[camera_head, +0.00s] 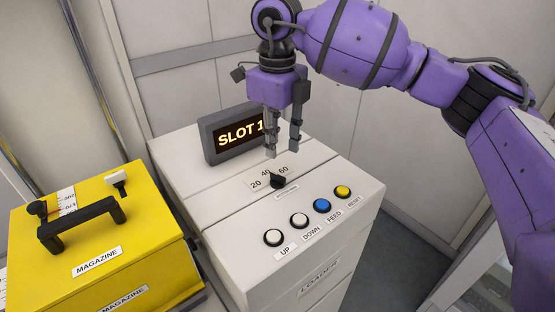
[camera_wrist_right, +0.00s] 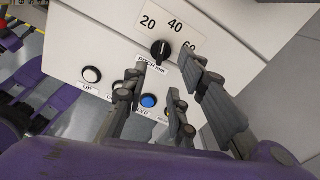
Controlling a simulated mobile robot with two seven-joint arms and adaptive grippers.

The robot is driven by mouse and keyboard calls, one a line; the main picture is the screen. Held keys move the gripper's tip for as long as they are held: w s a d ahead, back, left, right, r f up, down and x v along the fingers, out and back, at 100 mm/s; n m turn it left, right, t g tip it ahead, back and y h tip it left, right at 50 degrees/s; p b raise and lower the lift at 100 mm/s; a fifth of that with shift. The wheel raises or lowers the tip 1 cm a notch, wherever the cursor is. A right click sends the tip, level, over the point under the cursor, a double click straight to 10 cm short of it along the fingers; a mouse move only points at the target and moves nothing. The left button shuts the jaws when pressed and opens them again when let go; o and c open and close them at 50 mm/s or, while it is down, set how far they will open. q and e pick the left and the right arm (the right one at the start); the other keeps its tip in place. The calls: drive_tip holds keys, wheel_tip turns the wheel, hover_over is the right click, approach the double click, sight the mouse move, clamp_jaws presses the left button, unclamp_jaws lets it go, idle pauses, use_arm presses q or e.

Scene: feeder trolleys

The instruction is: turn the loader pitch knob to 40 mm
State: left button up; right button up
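The pitch knob (camera_head: 277,181) is a small black knob on the white top of the loader (camera_head: 215,190), below a scale marked 20, 40 and 60. In the right wrist view the knob (camera_wrist_right: 160,51) points roughly up toward the 40 side of the scale (camera_wrist_right: 172,24); its exact setting is hard to read. My right gripper (camera_head: 283,153) is open and empty, pointing down above and behind the knob. In the right wrist view its fingertips (camera_wrist_right: 164,65) are spread, with the knob beyond the gap and apart from them. My left gripper is not in view.
A display (camera_head: 236,134) reading SLOT 1 stands behind the scale, close to the right gripper. UP, DOWN, FEED and RESET buttons (camera_head: 321,206) line the loader's front edge. A yellow magazine (camera_head: 150,232) with a black handle stands at the left.

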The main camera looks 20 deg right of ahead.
sight(278, 175)
wheel_tip(278, 175, up, 4)
drive_tip(key=shift+f, duration=0.2)
wheel_tip(278, 175, down, 4)
drive_tip(key=n+p, duration=0.1)
drive_tip(key=n, duration=0.2)
drive_tip(key=shift+r+p, duration=0.2)
drive_tip(key=shift+p, duration=0.1)
wheel_tip(278, 175, down, 8)
drive_tip(key=shift+f, duration=0.25)
